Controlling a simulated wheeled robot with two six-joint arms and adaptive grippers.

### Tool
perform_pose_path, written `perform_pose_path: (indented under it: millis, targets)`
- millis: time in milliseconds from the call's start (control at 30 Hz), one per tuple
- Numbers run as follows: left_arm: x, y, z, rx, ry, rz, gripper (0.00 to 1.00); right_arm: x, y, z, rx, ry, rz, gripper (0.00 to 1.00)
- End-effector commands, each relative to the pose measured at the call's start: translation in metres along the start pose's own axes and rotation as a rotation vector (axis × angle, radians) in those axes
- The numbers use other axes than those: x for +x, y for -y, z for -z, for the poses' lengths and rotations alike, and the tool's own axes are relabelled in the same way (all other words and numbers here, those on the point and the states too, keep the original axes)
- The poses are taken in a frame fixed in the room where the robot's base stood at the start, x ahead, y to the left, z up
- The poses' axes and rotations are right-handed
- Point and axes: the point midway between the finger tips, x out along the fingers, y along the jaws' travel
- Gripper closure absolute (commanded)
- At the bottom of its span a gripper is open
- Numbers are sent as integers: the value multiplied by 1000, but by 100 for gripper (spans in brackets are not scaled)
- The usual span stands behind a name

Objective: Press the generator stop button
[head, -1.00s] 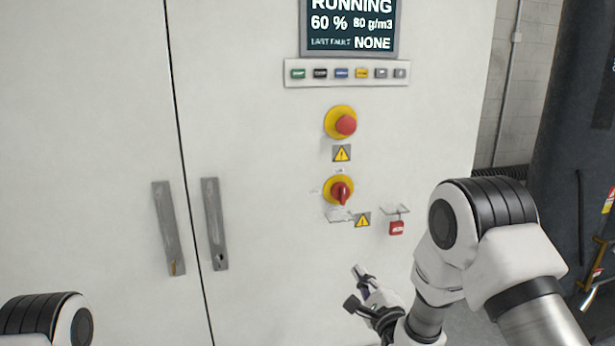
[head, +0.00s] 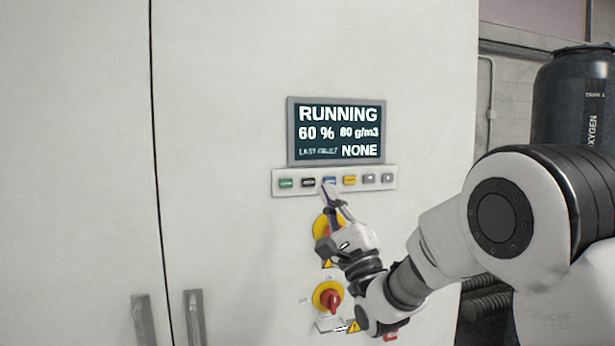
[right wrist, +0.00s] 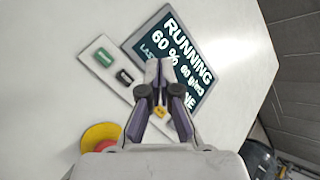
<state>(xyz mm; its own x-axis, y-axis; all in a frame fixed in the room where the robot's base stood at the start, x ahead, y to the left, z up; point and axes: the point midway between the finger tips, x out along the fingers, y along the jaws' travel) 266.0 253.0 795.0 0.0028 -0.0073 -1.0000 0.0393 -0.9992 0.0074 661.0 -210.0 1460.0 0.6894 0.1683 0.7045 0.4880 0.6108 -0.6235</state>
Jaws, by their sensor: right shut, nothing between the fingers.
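The button strip (head: 278,193) on the white cabinet holds a row of small buttons below the display. The black button (head: 308,182), second from the left, is probably the stop button; its label is too small to read. It also shows in the right wrist view (right wrist: 125,76), left of my fingertips and uncovered. My right gripper (head: 328,190) is shut and empty, its tips pointing up at the strip by the blue button (head: 329,181). In the right wrist view the fingers (right wrist: 158,66) hide the blue button; whether they touch the panel I cannot tell. My left gripper is out of view.
The display (head: 336,131) reads RUNNING, 60 %, 80 g/m3, last fault NONE. A yellow-ringed emergency stop (head: 321,226) is partly behind my right gripper. A red rotary switch (head: 332,300) sits lower. Green (head: 286,183) and yellow (head: 349,180) buttons flank the middle ones.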

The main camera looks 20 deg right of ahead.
Motion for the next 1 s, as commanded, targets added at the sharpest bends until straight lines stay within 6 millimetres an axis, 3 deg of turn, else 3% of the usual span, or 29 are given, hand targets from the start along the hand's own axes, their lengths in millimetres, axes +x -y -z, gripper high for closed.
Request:
perform_pose_path:
  millis: [433,833,1000]
  targets:
    - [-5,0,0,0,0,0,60,5,-1,2,0,0,1,100]
    - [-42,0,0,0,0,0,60,45,-27,29,0,0,0,100]
    - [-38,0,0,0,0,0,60,55,-40,40,0,0,0,100]
